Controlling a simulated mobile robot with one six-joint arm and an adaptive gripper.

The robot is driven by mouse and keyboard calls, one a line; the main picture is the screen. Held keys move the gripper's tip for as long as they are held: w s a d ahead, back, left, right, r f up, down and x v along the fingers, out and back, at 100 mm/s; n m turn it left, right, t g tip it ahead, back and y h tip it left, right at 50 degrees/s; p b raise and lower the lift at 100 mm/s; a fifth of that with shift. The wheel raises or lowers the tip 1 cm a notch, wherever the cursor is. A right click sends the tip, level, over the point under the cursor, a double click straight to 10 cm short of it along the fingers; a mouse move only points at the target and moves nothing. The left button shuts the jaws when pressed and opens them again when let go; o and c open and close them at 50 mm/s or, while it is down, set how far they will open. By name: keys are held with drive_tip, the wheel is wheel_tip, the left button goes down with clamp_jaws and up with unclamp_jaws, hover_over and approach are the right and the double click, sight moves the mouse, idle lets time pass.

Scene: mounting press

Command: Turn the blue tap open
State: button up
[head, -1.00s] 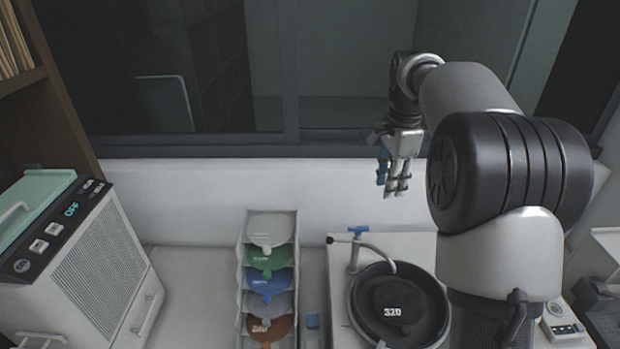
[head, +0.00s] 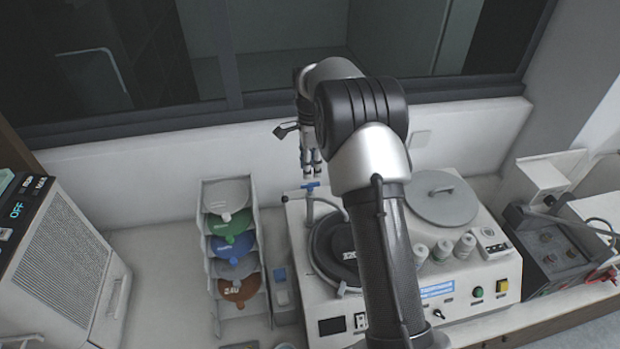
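The blue tap handle (head: 311,186) sits on top of a thin curved metal spout at the back left of the white polishing machine (head: 296,222). My gripper (head: 311,172) points down just above the tap handle, close to it in the picture. Whether they touch cannot be told. The fingers look small and near each other, and I cannot tell how far they are parted. Nothing is visible between them. My arm hides part of the machine and of the black disc (head: 328,240) beside the spout.
A rack (head: 258,222) of coloured discs stands left of the machine, and a white unit (head: 75,255) is at far left. A round grey lid (head: 445,200) and several small bottles (head: 442,250) are right of my arm. A wall and window sill lie behind.

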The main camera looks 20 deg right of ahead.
sight(310, 186)
wheel_tip(310, 186, down, 6)
drive_tip(key=shift+r+p, duration=0.15)
drive_tip(key=shift+p, duration=0.15)
drive_tip(key=shift+c, duration=0.3)
clamp_jaws()
